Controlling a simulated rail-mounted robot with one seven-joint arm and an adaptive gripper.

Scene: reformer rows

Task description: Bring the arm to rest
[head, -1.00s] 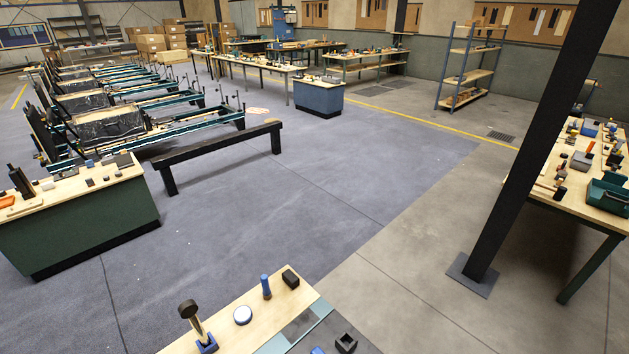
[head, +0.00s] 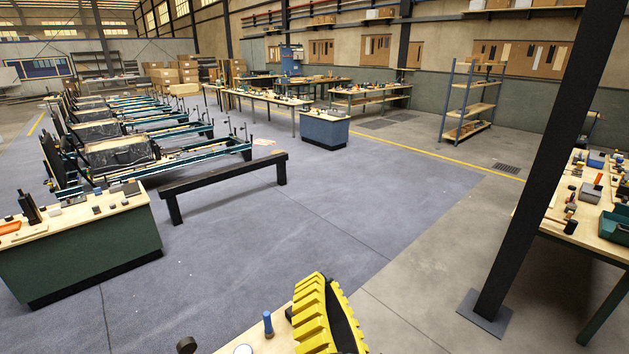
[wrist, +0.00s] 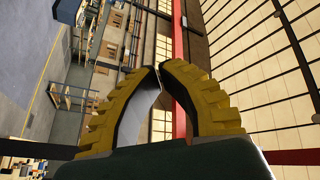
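My gripper (head: 325,312) shows at the bottom of the head view, with yellow ribbed fingers pointing up above the near bench (head: 280,340). In the wrist view my gripper (wrist: 160,67) has its two curved yellow fingers bent together, with the tips meeting or almost meeting. Nothing is held between them. The wrist view looks past the fingers at the hall, turned on its side, with roof and wall filling much of it. The rest of my arm is out of the head view.
On the near bench are a blue-handled tool (head: 267,324) and a dark round knob (head: 187,345). A dark post (head: 545,165) stands at right, before a cluttered workbench (head: 550,226). A green cabinet (head: 80,252) stands at left. The floor between is mostly clear.

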